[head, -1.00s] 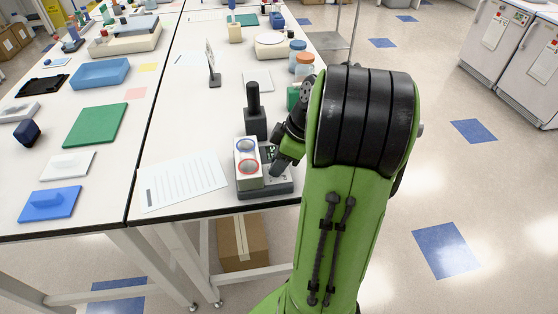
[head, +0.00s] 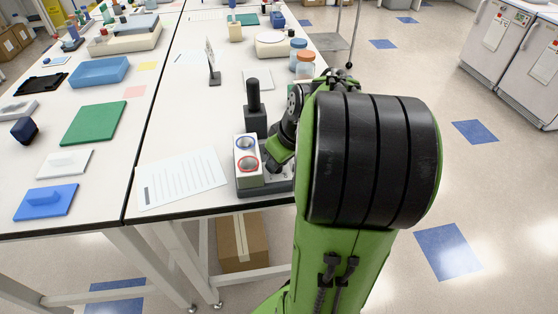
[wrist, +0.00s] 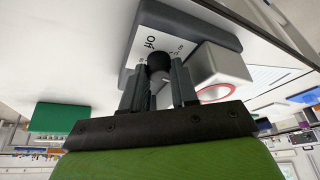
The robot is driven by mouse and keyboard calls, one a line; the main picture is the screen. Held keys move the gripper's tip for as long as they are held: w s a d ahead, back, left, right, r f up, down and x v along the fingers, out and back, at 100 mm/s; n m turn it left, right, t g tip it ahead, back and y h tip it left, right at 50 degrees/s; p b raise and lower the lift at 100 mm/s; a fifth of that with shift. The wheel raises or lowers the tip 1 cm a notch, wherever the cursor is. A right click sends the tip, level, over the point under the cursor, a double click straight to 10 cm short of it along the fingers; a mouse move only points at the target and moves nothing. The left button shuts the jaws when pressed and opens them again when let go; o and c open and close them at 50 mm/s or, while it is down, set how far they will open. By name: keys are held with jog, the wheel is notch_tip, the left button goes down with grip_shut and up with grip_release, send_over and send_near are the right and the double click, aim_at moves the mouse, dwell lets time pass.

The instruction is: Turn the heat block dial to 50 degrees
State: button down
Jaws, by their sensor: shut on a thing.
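The heat block (head: 243,171) stands near the front edge of the right-hand table, with a pale block, a blue ring and a red ring. In the wrist view its white panel (wrist: 131,58) shows the word "Off" and small marks too blurred to read. The dark round dial (wrist: 158,62) sits on this panel. My gripper (wrist: 158,76) is shut on the dial, with one finger on each side. In the head view my arm hides the dial and most of the fingers. The dial's pointer is not clear.
A dark upright device (head: 254,116) stands just behind the heat block. A paper sheet (head: 182,180) lies to its left. Orange-capped and blue-capped jars (head: 305,66) stand farther back on the right. The table around the sheet is mostly clear.

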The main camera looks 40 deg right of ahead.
jog(key=m+h, duration=0.1)
jog(key=m, duration=0.2)
jog(key=m+h, duration=0.1)
jog(key=m, duration=0.2)
jog(key=shift+a+g+h, duration=0.15)
jog(key=shift+g+h, duration=0.15)
jog(key=shift+g, duration=0.1)
jog(key=shift+m, duration=0.3)
jog(key=c, duration=0.9)
grip_release()
jog(key=shift+o, duration=0.2)
jog(key=shift+r, duration=0.15)
